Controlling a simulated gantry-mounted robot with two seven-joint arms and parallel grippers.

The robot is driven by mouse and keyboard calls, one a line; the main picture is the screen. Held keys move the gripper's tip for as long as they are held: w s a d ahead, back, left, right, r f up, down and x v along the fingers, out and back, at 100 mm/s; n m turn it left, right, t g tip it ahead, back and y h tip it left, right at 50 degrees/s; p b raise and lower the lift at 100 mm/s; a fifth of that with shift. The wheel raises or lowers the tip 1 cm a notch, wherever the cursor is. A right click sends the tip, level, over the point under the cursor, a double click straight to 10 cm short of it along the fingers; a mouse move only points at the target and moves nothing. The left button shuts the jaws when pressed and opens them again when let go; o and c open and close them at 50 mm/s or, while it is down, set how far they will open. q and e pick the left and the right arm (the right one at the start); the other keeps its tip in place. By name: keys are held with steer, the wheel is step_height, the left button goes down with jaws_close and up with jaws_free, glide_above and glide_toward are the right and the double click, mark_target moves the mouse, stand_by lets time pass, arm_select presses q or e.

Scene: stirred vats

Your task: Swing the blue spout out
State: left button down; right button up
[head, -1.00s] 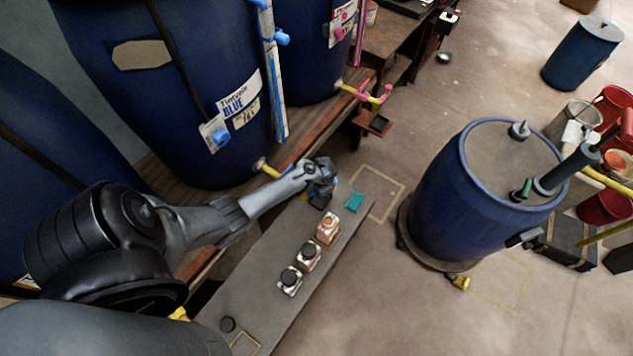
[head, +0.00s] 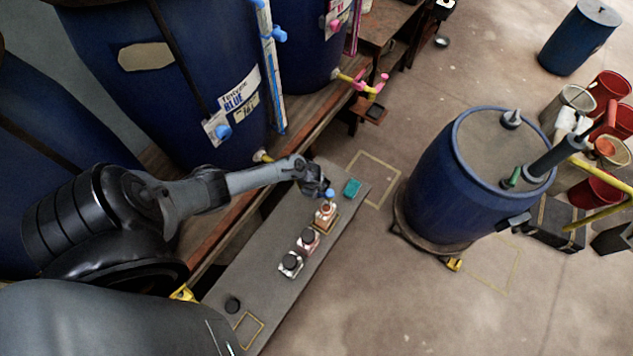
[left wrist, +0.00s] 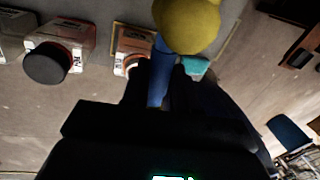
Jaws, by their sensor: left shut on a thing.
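The large vat (head: 195,120) with a label reading BLUE stands at the upper left of the head view. A yellow fitting (head: 263,156) sticks out low on its side. My left gripper (head: 322,190) is over the grey bench, close to the orange-topped bottle (head: 326,214). A blue piece of the spout (head: 330,193) shows at its tips. In the left wrist view the gripper is shut on this blue bar (left wrist: 160,75), beside a rounded yellow part (left wrist: 187,22). My arm hides most of the spout in the head view. My right gripper is not in view.
Two more bottles, (head: 307,240) and (head: 290,264), stand along the bench (head: 255,285). A teal block (head: 352,187) lies at its far end. A pink-handled yellow spout (head: 365,84) is further back. A blue drum (head: 445,185) stands on the floor at right.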

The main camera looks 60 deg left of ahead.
arm_select(q)
steer(key=shift+s+d+m, duration=0.15)
steer(key=shift+s+m, duration=0.2)
steer(key=shift+m, duration=0.45)
steer(key=shift+d, duration=0.1)
steer(key=c, duration=0.9)
jaws_free()
steer(key=r+p, duration=0.1)
steer(key=r, duration=0.2)
steer(key=s+r+p, duration=0.1)
steer(key=r, duration=0.3)
steer(key=s+r+p, duration=0.1)
steer(key=r, duration=0.2)
steer(key=shift+d+r+p, duration=0.3)
steer(key=shift+d+p, duration=0.05)
